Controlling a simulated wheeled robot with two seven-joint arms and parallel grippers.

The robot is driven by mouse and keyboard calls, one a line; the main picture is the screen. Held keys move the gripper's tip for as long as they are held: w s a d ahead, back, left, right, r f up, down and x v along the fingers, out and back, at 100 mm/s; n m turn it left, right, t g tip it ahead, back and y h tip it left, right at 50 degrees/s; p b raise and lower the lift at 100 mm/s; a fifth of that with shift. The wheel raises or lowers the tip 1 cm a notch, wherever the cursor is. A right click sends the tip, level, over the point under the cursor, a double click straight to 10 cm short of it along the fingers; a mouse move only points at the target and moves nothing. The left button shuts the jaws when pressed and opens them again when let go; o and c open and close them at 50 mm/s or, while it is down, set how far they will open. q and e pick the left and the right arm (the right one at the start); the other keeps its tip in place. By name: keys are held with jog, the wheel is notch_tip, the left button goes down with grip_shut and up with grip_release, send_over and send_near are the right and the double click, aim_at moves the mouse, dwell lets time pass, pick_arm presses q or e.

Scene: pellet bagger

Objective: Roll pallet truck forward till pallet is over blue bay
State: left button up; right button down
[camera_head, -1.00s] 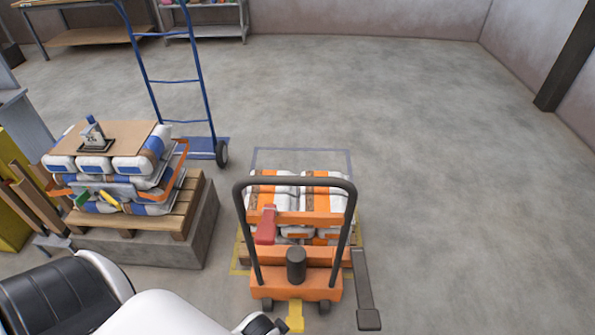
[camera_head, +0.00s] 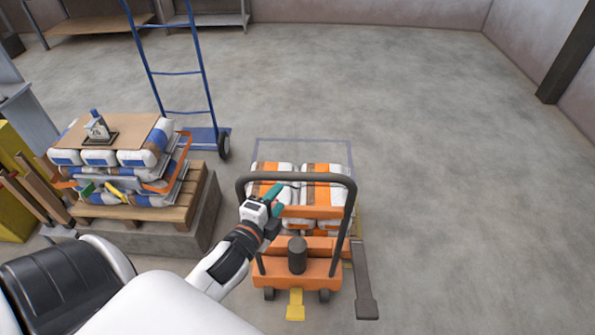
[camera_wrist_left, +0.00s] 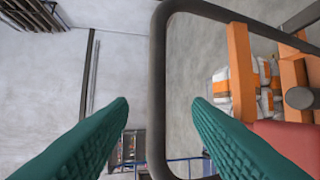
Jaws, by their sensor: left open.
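The orange pallet truck (camera_head: 325,272) stands in the lower middle of the head view, its black hoop handle (camera_head: 310,179) towards me. White and orange sacks (camera_head: 322,193) are stacked beyond the handle; the pallet under them is mostly hidden. The blue bay outline (camera_head: 302,139) shows on the floor just beyond the sacks. My left gripper (camera_head: 274,194) is open at the handle's left side. In the left wrist view, the black handle bar (camera_wrist_left: 157,90) runs between the two green fingers (camera_wrist_left: 160,104), with gaps on both sides. My right gripper is not in view.
A blue hand truck (camera_head: 182,110) stands beyond a pallet of blue and white sacks (camera_head: 140,160) on a concrete block at left. A dark pedal-like bar (camera_head: 364,285) lies right of the pallet truck. Floor beyond the blue bay and to the right is clear.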

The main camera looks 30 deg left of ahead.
pick_arm(q)
jog(key=p+x, duration=0.1)
jog(key=x, duration=1.1)
jog(key=shift+r, duration=0.15)
jog(key=shift+w, duration=0.1)
grip_shut()
